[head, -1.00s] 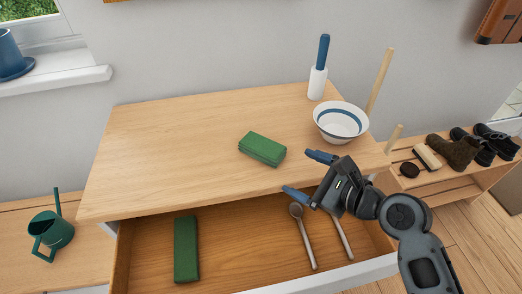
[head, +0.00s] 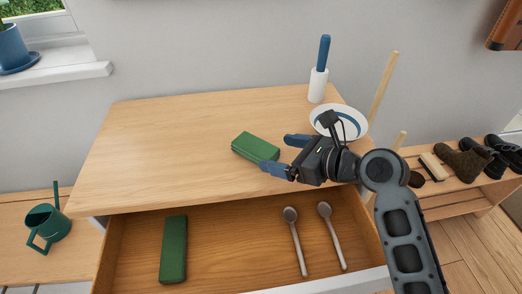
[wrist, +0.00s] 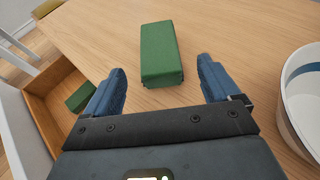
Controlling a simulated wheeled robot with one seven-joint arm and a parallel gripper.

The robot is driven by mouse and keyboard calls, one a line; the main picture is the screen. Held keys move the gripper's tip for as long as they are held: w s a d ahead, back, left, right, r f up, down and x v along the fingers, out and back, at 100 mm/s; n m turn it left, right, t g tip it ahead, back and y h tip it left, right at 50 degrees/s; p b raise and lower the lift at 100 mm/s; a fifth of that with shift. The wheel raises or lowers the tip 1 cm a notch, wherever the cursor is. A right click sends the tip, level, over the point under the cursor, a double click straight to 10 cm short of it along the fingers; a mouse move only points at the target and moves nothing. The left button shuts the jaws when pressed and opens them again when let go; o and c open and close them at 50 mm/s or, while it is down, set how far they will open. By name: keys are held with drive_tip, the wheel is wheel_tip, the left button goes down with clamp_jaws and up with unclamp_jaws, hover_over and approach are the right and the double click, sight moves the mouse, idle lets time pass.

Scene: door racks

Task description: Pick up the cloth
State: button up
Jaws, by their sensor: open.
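A folded green cloth (head: 256,147) lies on the wooden dresser top, near its middle. It also shows in the wrist view (wrist: 161,54), just beyond my fingertips and between their lines. A second folded green cloth (head: 174,249) lies in the open drawer at the left; part of it shows in the wrist view (wrist: 80,97). My gripper (head: 280,155) has blue fingers and is open and empty. It is low over the top, to the right of the cloth there, pointing left toward it. In the wrist view the fingers (wrist: 160,84) are spread wider than the cloth.
A white bowl with a blue band (head: 352,114) stands behind my gripper, partly hidden by it. A blue-handled lint roller (head: 321,70) stands at the back right. The open drawer (head: 232,237) also holds two spoon-like utensils (head: 296,242). The left part of the top is clear.

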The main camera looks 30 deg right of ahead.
sight(255, 145)
drive_tip(key=shift+w+a, duration=0.1)
drive_tip(key=shift+w, duration=0.15)
drive_tip(key=shift+r+x, duration=0.15)
drive_tip(key=shift+x, duration=1.75)
drive_tip(key=shift+r+x, duration=0.1)
drive_tip(key=shift+x, duration=1.8)
drive_tip(key=shift+a, duration=0.1)
drive_tip(key=c, duration=1.1)
drive_tip(key=shift+c, duration=0.3)
drive_tip(key=shift+r, duration=0.15)
